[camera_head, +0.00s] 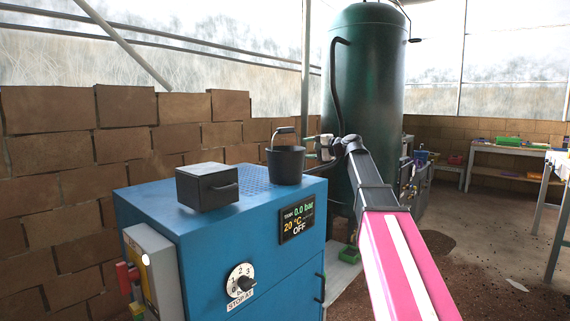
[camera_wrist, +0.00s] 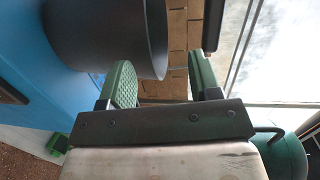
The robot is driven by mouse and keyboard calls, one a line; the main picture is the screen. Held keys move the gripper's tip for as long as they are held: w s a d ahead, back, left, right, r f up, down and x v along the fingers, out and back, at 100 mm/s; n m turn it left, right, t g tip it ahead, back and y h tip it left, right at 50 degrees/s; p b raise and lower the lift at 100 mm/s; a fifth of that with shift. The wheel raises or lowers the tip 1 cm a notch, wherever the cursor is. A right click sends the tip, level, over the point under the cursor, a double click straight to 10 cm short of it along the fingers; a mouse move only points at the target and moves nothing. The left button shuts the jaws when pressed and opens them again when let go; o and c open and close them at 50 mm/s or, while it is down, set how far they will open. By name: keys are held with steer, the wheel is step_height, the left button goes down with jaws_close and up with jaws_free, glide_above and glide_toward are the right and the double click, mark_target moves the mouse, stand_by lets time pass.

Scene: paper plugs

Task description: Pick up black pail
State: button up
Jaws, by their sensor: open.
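The black pail (camera_head: 285,165) stands upright on top of the blue machine (camera_head: 240,213), near its right edge. Its handle (camera_head: 284,131) stands up above the rim with a brown grip. My gripper (camera_head: 322,148) is just to the right of the pail in the head view. In the wrist view the pail (camera_wrist: 110,32) fills the upper left, close to the left finger. My gripper (camera_wrist: 160,80) is open, with two green-padded fingers apart and nothing visible between them. I cannot tell whether the left finger touches the pail.
A tall green tank (camera_head: 363,80) stands behind my gripper. A brick wall (camera_head: 70,180) runs behind the machine. Tables (camera_head: 500,150) stand far right, with open floor before them.

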steer(key=y, duration=0.1)
glide_toward(288, 130)
steer(key=x, duration=1.1)
steer(key=shift+w+f, duration=0.1)
steer(key=shift+w, duration=0.1)
jaws_close()
